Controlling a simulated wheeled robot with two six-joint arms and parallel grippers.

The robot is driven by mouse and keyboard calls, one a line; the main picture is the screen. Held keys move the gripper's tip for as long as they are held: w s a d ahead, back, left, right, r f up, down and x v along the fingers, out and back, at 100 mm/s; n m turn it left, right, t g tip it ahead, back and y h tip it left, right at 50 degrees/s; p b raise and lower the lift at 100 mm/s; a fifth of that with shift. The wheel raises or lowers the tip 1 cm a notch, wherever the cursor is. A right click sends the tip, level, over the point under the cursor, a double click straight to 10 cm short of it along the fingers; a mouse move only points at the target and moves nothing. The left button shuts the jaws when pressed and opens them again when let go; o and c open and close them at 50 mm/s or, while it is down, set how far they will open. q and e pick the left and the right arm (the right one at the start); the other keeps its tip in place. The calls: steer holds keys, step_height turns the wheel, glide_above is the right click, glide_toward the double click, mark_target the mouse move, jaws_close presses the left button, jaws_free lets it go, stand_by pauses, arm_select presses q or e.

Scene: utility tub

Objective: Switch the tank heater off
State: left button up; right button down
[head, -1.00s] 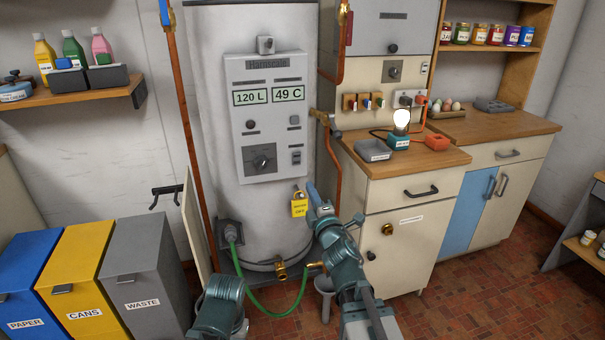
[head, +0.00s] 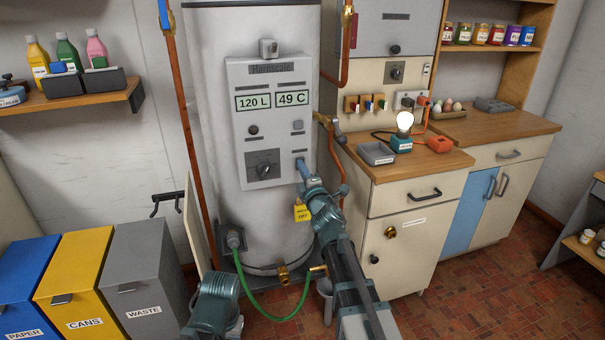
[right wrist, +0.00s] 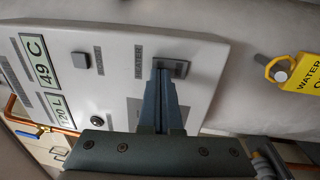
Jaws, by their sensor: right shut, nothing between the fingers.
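The tank's grey control panel (head: 243,138) shows 120 L and 49 C, with a dial (head: 263,165) at its lower left. My right gripper (head: 300,162) is shut and empty, its fingertips at the heater switch on the panel's lower right. In the right wrist view the shut fingers (right wrist: 164,75) overlap the heater switch (right wrist: 180,68), under the label HEATER. They look to be touching it or very close. The rocker is mostly hidden, so I cannot tell its position. Of my left arm only a part shows at the bottom of the head view; its gripper is not visible.
A yellow tag (head: 303,212) hangs on the tank below the panel, beside my right arm. A green hose (head: 275,317) loops at the tank's foot. A lit bulb (head: 404,122) stands on the counter at right. Bins (head: 146,270) stand at lower left.

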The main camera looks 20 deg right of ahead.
arm_select(q)
steer(key=shift+r, duration=0.1)
arm_select(e)
steer(key=shift+w+r, duration=0.15)
steer(key=shift+w, duration=0.05)
stand_by(0.4)
